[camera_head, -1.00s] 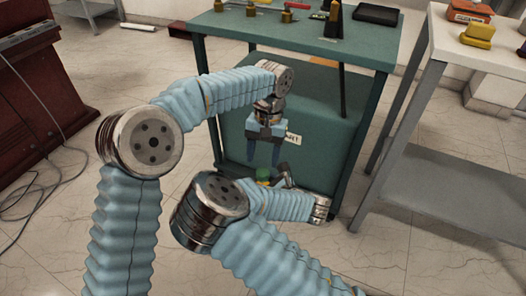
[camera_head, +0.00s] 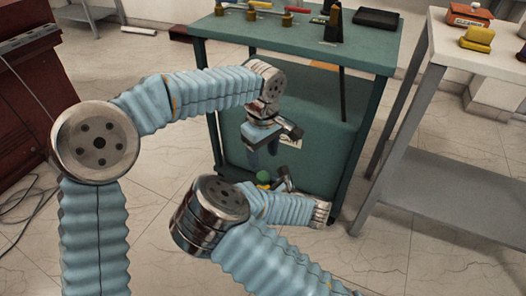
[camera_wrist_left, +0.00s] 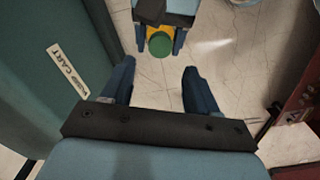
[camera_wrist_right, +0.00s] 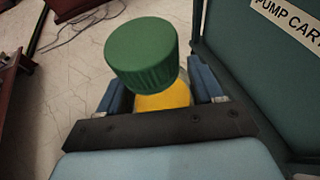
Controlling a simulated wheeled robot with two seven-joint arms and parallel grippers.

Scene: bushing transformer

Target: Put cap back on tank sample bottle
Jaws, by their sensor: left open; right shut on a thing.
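My right gripper (camera_wrist_right: 160,84) is shut on the sample bottle (camera_wrist_right: 164,98), which shows yellow between its fingers in the right wrist view. A green cap (camera_wrist_right: 141,55) sits at the top of the bottle; I cannot tell how firmly it is seated. The cap also shows in the left wrist view (camera_wrist_left: 160,43), beyond the left fingertips, and small in the head view (camera_head: 263,177). My left gripper (camera_head: 263,152) is open and empty, just above the cap in the head view. The left fingers also show apart in the left wrist view (camera_wrist_left: 159,70).
The green pump cart (camera_head: 318,110) stands close behind both grippers, its label (camera_wrist_left: 68,70) beside the left one. A grey table (camera_head: 440,190) stands at the right and a dark red cabinet (camera_head: 25,110) at the left. The tiled floor is otherwise mostly clear.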

